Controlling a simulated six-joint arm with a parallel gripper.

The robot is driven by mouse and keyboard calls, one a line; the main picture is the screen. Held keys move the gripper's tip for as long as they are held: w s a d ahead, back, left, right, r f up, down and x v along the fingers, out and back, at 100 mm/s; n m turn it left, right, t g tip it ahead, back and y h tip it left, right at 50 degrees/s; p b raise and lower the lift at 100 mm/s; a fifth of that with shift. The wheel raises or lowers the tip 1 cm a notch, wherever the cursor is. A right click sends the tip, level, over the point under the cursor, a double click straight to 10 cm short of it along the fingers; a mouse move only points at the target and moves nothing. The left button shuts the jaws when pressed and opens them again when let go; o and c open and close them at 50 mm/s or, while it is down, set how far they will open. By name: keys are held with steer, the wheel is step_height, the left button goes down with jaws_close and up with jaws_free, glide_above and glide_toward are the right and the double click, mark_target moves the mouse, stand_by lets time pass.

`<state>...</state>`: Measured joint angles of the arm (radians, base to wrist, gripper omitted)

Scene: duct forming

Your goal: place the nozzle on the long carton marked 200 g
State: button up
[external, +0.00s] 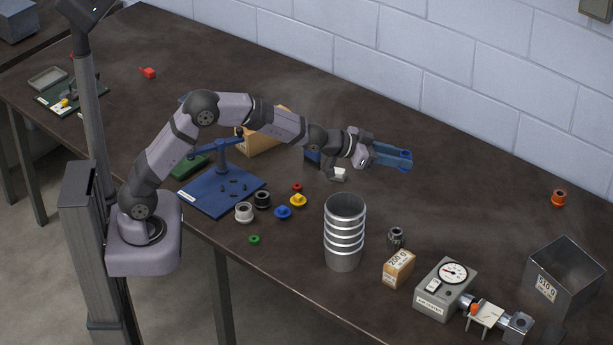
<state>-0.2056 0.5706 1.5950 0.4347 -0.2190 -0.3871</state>
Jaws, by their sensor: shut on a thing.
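My gripper (403,158) is above the back middle of the table, its blue fingers pointing right. It is shut on a small blue piece at the fingertips, mostly hidden between them; I cannot tell whether this is the nozzle. The orange-tan carton marked 200 g (398,268) stands near the front edge, below my gripper in the picture and apart from it. A dark metal fitting (397,237) stands just behind the carton.
A ribbed metal cylinder (344,234) stands left of the carton. A gauge box (445,289) and a grey open bin (566,276) stand to its right. A blue stand (222,190) and several coloured pieces lie left. The table behind the bin is mostly clear.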

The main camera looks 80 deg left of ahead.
steer(key=shift+d+n+y, duration=0.5)
steer(key=shift+d, duration=0.3)
steer(key=n+y, duration=0.2)
steer(key=y, duration=0.1)
glide_above(396, 264)
step_height(396, 264, down, 8)
steer(key=shift+g, duration=0.4)
steer(key=shift+f+p, duration=0.9)
steer(key=shift+f, duration=3.9)
steer(key=shift+f, duration=0.1)
steer(key=shift+f, duration=0.15)
steer(key=o, duration=1)
